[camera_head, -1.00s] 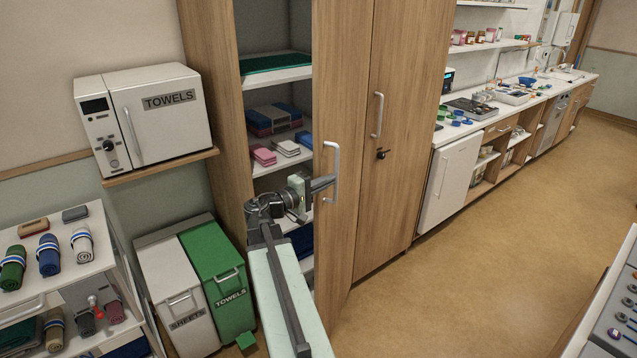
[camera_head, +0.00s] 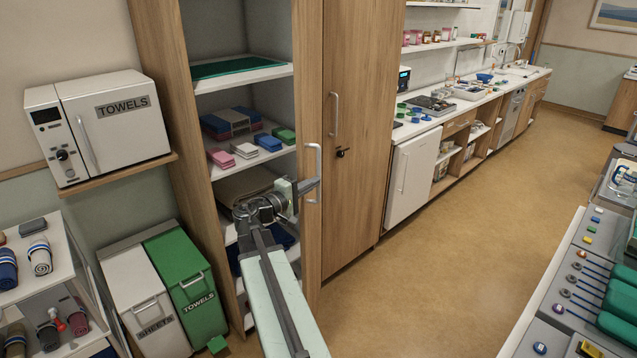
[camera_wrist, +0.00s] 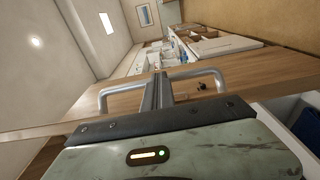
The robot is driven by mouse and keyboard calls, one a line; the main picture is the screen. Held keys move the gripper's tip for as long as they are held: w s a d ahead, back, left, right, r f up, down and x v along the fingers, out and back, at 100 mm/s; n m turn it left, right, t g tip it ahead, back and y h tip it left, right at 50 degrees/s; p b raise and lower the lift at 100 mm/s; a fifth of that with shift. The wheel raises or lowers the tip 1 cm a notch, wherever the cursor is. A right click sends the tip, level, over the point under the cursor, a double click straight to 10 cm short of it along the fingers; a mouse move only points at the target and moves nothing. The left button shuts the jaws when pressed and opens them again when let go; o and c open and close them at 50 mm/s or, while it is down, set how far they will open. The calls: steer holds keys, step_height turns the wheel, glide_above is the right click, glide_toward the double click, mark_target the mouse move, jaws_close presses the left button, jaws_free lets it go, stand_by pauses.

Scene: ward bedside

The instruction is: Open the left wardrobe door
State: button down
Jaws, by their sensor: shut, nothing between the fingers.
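The left wardrobe door (camera_head: 309,60) stands open and shows as a narrow wooden panel, seen at a steep angle. Its metal bar handle (camera_head: 319,160) is at mid-height on the door. My gripper (camera_head: 310,187) is shut at the lower part of this handle, with no object between its fingers. In the wrist view the shut fingers (camera_wrist: 157,92) cross a handle bar (camera_wrist: 200,74) that shows on both sides of them. Exact contact there is hidden. The right wardrobe door (camera_head: 362,80) is closed, with its own handle (camera_head: 335,115) and dark lock (camera_head: 342,152).
Shelves inside the wardrobe hold folded textiles (camera_head: 230,124). A towel warmer (camera_head: 115,125) sits on a wall shelf at left, above white and green bins (camera_head: 190,290). A counter (camera_head: 470,105) runs along the right. Floor (camera_head: 440,230) is clear before the wardrobe; a tray trolley (camera_head: 560,300) stands at right.

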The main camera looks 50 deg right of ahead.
steer(key=a, duration=0.7)
steer(key=shift+w+a, duration=0.35)
steer(key=shift+a, duration=0.05)
steer(key=w+a+f+t+y, duration=0.1)
steer(key=w+a+f+y, duration=0.1)
steer(key=w+a+f, duration=0.3)
steer(key=w+a+f+n+t+y, duration=0.1)
steer(key=a+f+t+y, duration=0.15)
steer(key=a, duration=0.55)
steer(key=w+a+f+y, duration=0.2)
steer(key=w+a+f, duration=0.1)
steer(key=a+f, duration=0.25)
steer(key=s+a+f+y, duration=0.1)
steer(key=a+f+y, duration=0.2)
steer(key=a, duration=0.5)
steer(key=s+a+f+g+y, duration=0.1)
steer(key=a+f+y, duration=0.3)
steer(key=a, duration=0.5)
steer(key=s+a+f+y, duration=0.1)
steer(key=a+f+y, duration=0.3)
steer(key=a, duration=0.5)
steer(key=shift+s+g, duration=0.3)
steer(key=shift+g, duration=0.05)
